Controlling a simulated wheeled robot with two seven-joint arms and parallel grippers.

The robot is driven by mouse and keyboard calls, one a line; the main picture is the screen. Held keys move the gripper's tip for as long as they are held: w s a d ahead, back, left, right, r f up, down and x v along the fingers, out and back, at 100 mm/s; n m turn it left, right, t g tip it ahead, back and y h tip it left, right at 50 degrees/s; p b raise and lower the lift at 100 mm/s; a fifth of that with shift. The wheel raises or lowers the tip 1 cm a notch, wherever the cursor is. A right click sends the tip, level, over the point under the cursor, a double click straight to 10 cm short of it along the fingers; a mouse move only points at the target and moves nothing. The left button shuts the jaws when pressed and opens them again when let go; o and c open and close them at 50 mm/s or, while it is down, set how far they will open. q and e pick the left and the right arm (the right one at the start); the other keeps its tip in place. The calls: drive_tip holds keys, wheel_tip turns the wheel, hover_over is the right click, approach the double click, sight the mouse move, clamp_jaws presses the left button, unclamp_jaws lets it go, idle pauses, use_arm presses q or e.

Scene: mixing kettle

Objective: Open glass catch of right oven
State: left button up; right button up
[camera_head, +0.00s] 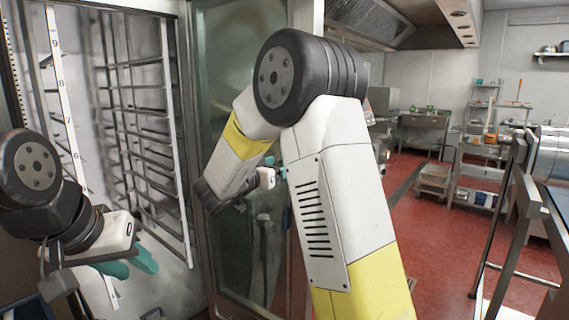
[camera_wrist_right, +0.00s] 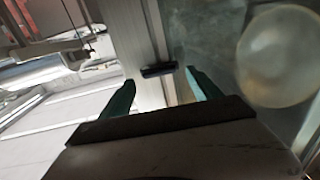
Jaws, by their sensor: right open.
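The oven's glass door (camera_head: 225,50) stands open beside the rack interior in the head view. In the right wrist view, a small black catch (camera_wrist_right: 159,71) sits on the light metal door frame (camera_wrist_right: 152,35), beside the glass (camera_wrist_right: 205,40). My right gripper (camera_wrist_right: 162,92) is open, its teal fingers on either side of the catch from this viewpoint; contact cannot be told. In the head view my right arm hides most of that gripper and the catch. My left gripper (camera_head: 135,264) is open and empty, low in front of the oven interior.
Tall wire racks (camera_head: 145,125) line the open oven at left.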

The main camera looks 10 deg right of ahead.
drive_tip(key=shift+x, duration=1.25)
drive_tip(key=shift+c, duration=0.4)
drive_tip(key=c, duration=1)
drive_tip(key=m, duration=0.5)
drive_tip(key=s+d+r+m, duration=0.1)
drive_tip(key=m, duration=0.5)
drive_tip(key=s+m, duration=0.1)
drive_tip(key=m, duration=0.5)
drive_tip(key=shift+d+r, duration=0.3)
drive_tip(key=shift+d, duration=0.1)
drive_tip(key=o, duration=0.9)
drive_tip(key=shift+m, duration=0.5)
drive_tip(key=o, duration=0.5)
